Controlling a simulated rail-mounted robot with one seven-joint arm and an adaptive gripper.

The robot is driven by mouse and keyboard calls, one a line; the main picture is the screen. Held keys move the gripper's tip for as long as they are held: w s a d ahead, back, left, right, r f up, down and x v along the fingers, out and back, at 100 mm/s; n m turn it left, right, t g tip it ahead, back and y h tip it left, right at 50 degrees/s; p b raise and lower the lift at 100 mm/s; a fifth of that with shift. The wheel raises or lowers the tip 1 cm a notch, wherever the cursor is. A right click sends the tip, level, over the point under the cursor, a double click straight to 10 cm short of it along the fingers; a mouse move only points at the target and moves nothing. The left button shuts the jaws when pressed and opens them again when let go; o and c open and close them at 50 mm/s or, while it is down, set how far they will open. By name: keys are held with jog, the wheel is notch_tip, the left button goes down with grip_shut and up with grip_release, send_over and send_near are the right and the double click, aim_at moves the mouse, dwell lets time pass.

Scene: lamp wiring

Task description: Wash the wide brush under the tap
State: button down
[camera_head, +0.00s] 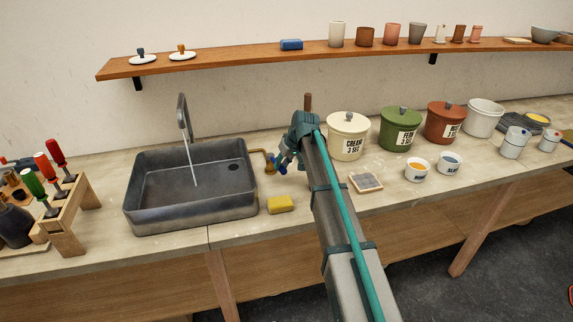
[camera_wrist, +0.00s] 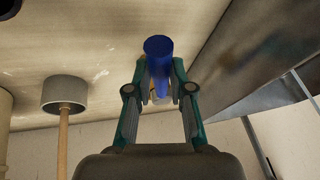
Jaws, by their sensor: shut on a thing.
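My gripper (camera_head: 283,161) is just right of the sink (camera_head: 140,207), beside a brass pipe fitting (camera_head: 268,163). In the wrist view my gripper (camera_wrist: 159,92) is shut on a blue cylindrical handle (camera_wrist: 158,47), which appears to belong to that fitting. The grey tap (camera_head: 184,115) stands at the back of the sink, and a thin stream of water (camera_head: 193,165) runs from it into the basin. I cannot pick out the wide brush for certain. Red and green handled tools (camera_head: 34,184) stand in a wooden rack at the left.
A yellow sponge (camera_head: 281,204) lies right of the sink. Cream (camera_head: 347,136), green (camera_head: 401,128) and red-brown (camera_head: 446,122) lidded pots stand right of my arm. A wooden shelf (camera_head: 225,63) runs along the wall. A wooden stick with a grey end (camera_wrist: 64,92) is left in the wrist view.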

jog(key=c, duration=1)
grip_release()
jog(key=shift+c, duration=0.2)
jog(key=v, duration=1.2)
